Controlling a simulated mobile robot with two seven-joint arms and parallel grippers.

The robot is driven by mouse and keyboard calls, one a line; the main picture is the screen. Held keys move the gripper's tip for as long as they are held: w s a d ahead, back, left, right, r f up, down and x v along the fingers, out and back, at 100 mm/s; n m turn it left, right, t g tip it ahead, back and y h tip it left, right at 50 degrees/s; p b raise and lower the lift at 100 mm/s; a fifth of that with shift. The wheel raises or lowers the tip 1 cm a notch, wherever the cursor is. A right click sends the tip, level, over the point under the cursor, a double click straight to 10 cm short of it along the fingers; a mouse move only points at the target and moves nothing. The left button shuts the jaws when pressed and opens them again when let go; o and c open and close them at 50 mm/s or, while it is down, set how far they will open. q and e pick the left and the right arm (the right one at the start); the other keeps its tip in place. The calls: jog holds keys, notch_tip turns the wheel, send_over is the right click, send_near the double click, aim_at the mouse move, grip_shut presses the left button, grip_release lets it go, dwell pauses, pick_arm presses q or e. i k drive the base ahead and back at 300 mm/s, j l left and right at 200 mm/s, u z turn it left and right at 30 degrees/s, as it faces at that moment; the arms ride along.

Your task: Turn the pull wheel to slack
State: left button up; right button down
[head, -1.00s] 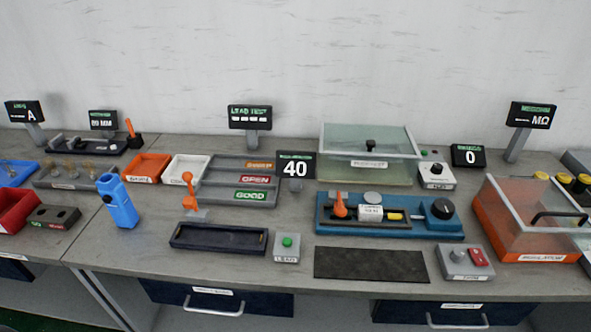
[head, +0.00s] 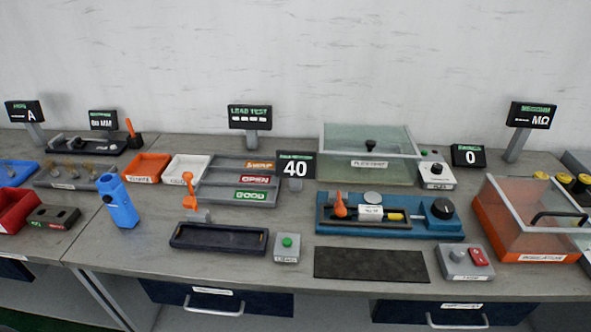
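A blue pull fixture (head: 390,228) stands right of the middle of the bench. The pull wheel, a round black knob (head: 442,208), sits on a blue block at its right end. An orange lever clamp (head: 341,205) stands at its left end, with a white labelled block (head: 370,213) and a yellow part (head: 394,216) between. A small display (head: 295,168) behind the fixture's left end reads 40. Neither of my grippers is in the head view.
A clear-lidded box (head: 370,160) stands behind the fixture and an orange clear-lidded box (head: 525,225) to its right. A black mat (head: 370,264) and a grey switch box (head: 465,262) lie in front. A dark tray (head: 219,238) and a green-button box (head: 287,248) are to the left.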

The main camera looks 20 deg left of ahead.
aim_at(443, 209)
jog(key=l+u, duration=0.15)
jog(key=u, duration=0.35)
jog(key=l+u, duration=0.2)
jog(key=u, duration=0.3)
jog(key=l+u, duration=0.2)
jog(key=u, duration=0.3)
jog(key=k+l+u, duration=0.1)
jog(key=l+u, duration=0.2)
jog(key=l, duration=0.15)
jog(key=k+l+u, duration=0.25)
jog(key=l, duration=0.2)
jog(key=k+l, duration=0.15)
jog(key=l, duration=0.25)
jog(key=k+l+u, duration=0.1)
jog(key=l, duration=0.3)
jog(key=k+l, duration=0.25)
jog(key=l, duration=0.15)
jog(key=k+l+u, duration=0.1)
jog(key=l, duration=0.25)
jog(key=k, duration=0.1)
